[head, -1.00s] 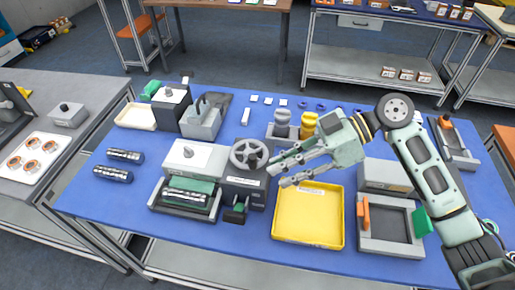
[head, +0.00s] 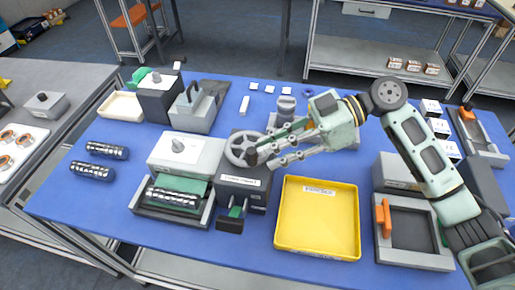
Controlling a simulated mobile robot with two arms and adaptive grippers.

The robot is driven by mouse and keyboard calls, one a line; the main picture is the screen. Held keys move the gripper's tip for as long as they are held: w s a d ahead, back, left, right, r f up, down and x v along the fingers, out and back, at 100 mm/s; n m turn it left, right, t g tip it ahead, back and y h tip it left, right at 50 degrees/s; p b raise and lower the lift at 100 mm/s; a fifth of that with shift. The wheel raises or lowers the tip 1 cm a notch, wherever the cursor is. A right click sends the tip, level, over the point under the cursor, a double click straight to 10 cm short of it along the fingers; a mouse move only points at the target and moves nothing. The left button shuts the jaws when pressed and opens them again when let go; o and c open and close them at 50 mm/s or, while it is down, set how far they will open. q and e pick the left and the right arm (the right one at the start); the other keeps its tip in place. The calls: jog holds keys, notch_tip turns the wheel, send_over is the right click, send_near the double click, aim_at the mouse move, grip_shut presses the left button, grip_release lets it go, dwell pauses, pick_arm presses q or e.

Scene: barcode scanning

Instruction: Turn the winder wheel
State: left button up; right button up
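The grey spoked winder wheel (head: 234,152) sits on top of a dark labelled box (head: 241,190) in the middle of the blue table. A dark upright knob (head: 251,157) stands at the wheel's right side. My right gripper (head: 264,156) reaches in from the right at the wheel. Its fingers are apart, with the tips just right of the knob. I cannot tell whether they touch the knob or wheel. My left gripper is not in view.
A yellow tray (head: 318,249) lies right of the winder. A grey machine with a green slot and a ribbed roll (head: 174,196) stands to its left. A grey frame with an orange handle (head: 383,218) is at the right. Several small white pieces lie behind.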

aim_at(257, 160)
jog(key=shift+p+x, duration=0.45)
jog(key=shift+x, duration=1.5)
grip_shut()
